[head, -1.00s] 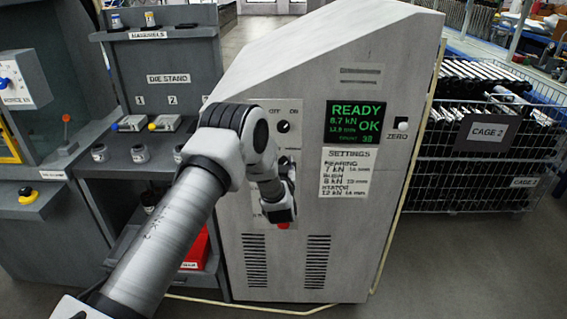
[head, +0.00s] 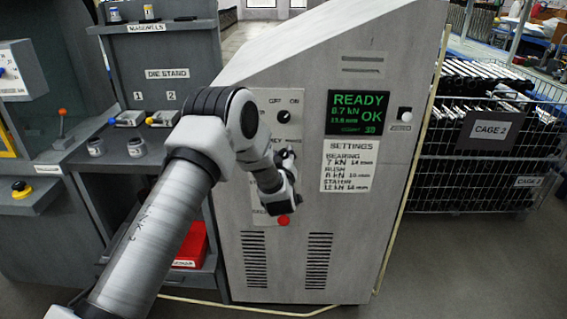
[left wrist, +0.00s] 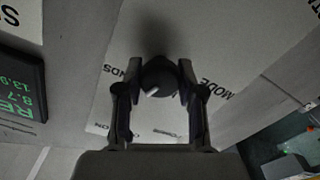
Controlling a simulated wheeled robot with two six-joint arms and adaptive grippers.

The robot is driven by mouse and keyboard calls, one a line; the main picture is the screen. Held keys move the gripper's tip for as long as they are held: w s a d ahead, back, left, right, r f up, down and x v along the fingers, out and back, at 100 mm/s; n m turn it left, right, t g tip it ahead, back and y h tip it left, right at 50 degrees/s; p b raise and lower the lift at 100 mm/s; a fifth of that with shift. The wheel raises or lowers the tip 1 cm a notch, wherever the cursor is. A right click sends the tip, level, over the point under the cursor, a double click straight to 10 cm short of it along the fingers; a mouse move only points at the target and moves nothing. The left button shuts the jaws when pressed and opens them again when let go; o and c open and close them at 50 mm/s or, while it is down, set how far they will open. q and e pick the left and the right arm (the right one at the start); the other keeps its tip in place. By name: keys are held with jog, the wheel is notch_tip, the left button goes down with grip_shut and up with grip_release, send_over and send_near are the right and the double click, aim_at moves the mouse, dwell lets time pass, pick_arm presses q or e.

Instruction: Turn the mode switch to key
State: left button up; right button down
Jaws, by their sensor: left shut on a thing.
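The mode switch is a round dark knob (left wrist: 160,78) on a light panel plate, seen in the left wrist view. A white mark on it points toward the lower left of that view. The word MODE (left wrist: 215,88) is printed to its right, and a partly hidden label ending in NDS (left wrist: 109,69) to its left. My left gripper (left wrist: 159,72) is shut on the knob, one finger on each side. In the head view my left gripper (head: 287,158) is at the panel below the OFF/ON switch (head: 284,117) and mostly hides the knob. My right gripper is not in view.
A red button (head: 283,221) sits just below my left wrist. The READY display (head: 357,112), the settings sheet (head: 348,165) and the zero button (head: 404,114) are to the right. The die stand (head: 168,74) is left, the wire cage (head: 480,180) right.

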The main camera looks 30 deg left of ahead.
pick_arm(q)
jog(key=n+b, duration=0.3)
jog(key=b, duration=0.1)
jog(key=n+b, duration=0.7)
jog(key=b, duration=0.1)
jog(key=shift+a+f+n, duration=0.1)
jog(key=shift+f+n, duration=0.2)
jog(key=shift+f, duration=0.05)
jog(key=shift+r+n+b, duration=0.15)
jog(key=shift+n+b, duration=0.85)
jog(key=shift+n, duration=0.1)
jog(key=o, duration=1.1)
jog(key=shift+o, duration=0.2)
jog(key=v, duration=1.2)
